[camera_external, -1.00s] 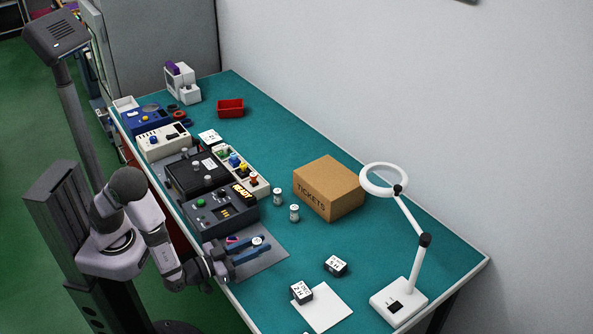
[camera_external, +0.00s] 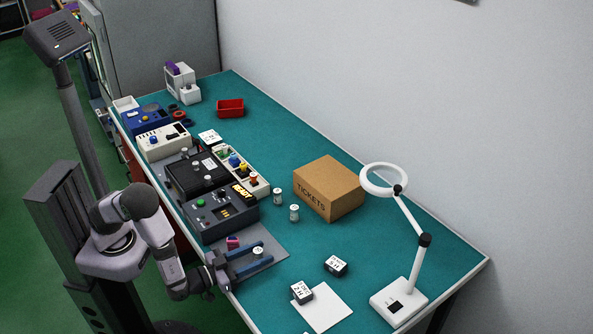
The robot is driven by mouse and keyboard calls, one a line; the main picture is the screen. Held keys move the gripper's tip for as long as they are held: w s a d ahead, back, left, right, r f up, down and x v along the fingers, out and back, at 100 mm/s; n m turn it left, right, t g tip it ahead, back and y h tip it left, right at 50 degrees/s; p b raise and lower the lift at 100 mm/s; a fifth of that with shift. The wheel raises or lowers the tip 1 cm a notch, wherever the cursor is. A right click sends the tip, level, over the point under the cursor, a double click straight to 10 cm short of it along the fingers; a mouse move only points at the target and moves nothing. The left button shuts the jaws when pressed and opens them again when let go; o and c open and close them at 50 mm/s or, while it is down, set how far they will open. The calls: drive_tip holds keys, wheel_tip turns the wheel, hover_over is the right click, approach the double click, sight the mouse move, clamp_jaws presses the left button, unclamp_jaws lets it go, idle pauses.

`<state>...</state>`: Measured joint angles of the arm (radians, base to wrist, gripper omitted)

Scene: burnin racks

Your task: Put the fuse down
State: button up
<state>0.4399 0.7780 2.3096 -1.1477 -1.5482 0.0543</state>
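A small white fuse (camera_external: 258,251) with a light top stands upright between the blue fingers of my gripper (camera_external: 257,254), near the fingertips. The fingers lie on both sides of it and appear shut on it. They reach in from the left, low over the grey mat (camera_external: 272,251) at the bench's front edge. The fuse's lower end is partly hidden by the near finger, so I cannot tell if it touches the mat. Two similar fuses, one (camera_external: 278,195) behind the other (camera_external: 294,213), stand upright on the green bench beside the box.
A dark unit marked READY (camera_external: 222,213) and a small pink-and-blue block (camera_external: 233,242) are close behind my gripper. A cardboard TICKETS box (camera_external: 328,187), two labelled blocks (camera_external: 301,291) (camera_external: 336,266), a white sheet (camera_external: 326,307) and a ring lamp (camera_external: 398,300) stand to the right.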

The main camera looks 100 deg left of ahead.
drive_tip(key=shift+r, duration=0.2)
drive_tip(key=shift+d, duration=0.15)
drive_tip(key=shift+o, duration=0.2)
drive_tip(key=b+v, duration=0.1)
drive_tip(key=v, duration=1)
drive_tip(key=shift+s+d+b, duration=0.2)
drive_tip(key=shift+s+b, duration=0.15)
